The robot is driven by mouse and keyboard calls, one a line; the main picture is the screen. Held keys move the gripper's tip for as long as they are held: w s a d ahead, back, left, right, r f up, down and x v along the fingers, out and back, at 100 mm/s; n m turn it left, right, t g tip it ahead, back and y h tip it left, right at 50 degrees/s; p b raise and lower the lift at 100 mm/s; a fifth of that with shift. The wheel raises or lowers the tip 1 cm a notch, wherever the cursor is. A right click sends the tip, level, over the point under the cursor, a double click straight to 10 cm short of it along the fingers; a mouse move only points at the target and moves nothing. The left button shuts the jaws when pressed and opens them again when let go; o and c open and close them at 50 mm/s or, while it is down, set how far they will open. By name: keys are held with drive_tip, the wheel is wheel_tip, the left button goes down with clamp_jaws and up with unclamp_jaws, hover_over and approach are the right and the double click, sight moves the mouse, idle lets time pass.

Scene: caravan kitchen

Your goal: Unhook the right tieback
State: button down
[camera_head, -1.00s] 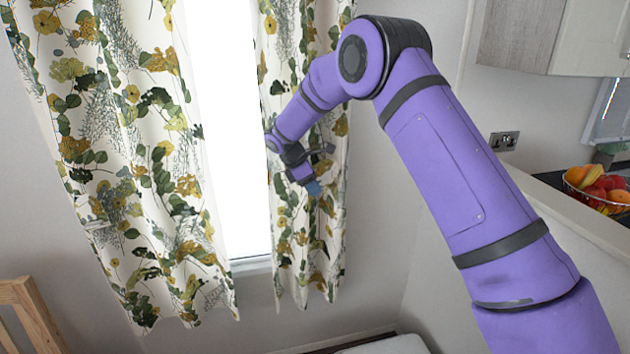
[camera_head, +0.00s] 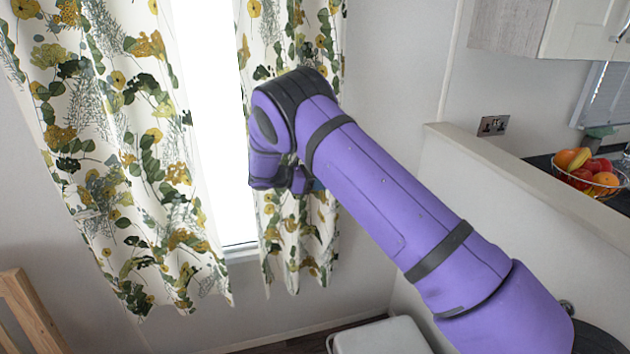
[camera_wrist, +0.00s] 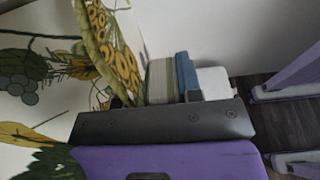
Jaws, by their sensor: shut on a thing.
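The right curtain (camera_head: 295,250), white with yellow and green leaves, hangs along the right side of the bright window. My forearm covers its middle in the head view. My gripper (camera_wrist: 185,78) is at this curtain, mostly hidden behind my wrist in the head view, with a small blue part (camera_head: 317,186) showing. In the wrist view a curved yellow-patterned band with a greenish edge (camera_wrist: 105,45), seemingly the right tieback, runs down to the jaws. The jaws are shut on it, though the grip itself is largely hidden. No hook is visible.
The left curtain (camera_head: 140,200) hangs left of the window. A low partition wall (camera_head: 530,185) and a fruit bowl (camera_head: 592,182) are at the right. A white-topped seat or box (camera_head: 380,338) is below, and a wooden frame (camera_head: 30,310) at lower left.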

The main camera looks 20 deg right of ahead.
drive_tip(key=shift+s+d+f+h, duration=0.25)
drive_tip(key=shift+f+h, duration=0.1)
drive_tip(key=shift+h, duration=0.15)
drive_tip(key=c, duration=0.9)
unclamp_jaws()
drive_tip(key=shift+o, duration=0.2)
drive_tip(key=shift+r, duration=0.15)
drive_tip(key=a+r, duration=0.2)
drive_tip(key=a, duration=0.8)
drive_tip(key=shift+a, duration=0.3)
